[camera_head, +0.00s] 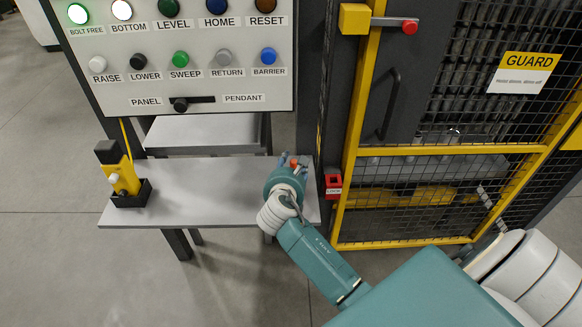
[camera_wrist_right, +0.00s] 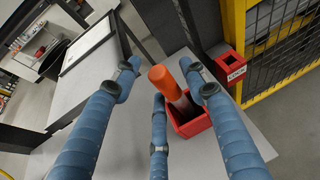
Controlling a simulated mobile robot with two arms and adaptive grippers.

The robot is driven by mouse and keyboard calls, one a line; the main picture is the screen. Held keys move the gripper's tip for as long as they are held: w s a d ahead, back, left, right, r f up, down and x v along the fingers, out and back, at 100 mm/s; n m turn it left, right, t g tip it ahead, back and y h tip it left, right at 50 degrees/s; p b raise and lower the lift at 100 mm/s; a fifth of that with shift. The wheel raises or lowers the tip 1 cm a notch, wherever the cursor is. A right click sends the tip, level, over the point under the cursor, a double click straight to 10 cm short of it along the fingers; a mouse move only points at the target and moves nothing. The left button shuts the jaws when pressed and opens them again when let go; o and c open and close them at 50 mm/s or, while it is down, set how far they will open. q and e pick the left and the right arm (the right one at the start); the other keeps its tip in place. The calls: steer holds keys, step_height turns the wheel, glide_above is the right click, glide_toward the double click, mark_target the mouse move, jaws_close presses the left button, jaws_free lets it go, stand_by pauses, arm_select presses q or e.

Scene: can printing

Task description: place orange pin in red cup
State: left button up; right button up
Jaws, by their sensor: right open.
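An orange pin (camera_wrist_right: 165,80) with a metallic lower shaft stands in a red open-topped cup (camera_wrist_right: 194,127) on the grey table. In the head view, only a bit of orange (camera_head: 293,162) shows past my right gripper (camera_head: 290,164), which mostly hides the cup. In the wrist view, my right gripper (camera_wrist_right: 160,88) is open, with its blue fingers spread around the orange head. I cannot tell whether any finger touches it. A second red holder, labelled LOCK (camera_head: 333,184), is on the guard post; it also shows in the wrist view (camera_wrist_right: 231,68). My left gripper is not in view.
The table (camera_head: 200,190) is clear in its middle. A yellow and black pendant (camera_head: 122,178) stands in a black holder at its left end. A button panel (camera_head: 190,60) rises behind. The yellow-framed mesh guard (camera_head: 450,150) is close on the right.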

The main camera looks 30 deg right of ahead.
steer(key=b+v, duration=0.1)
steer(key=v, duration=1.1)
steer(key=shift+s, duration=0.1)
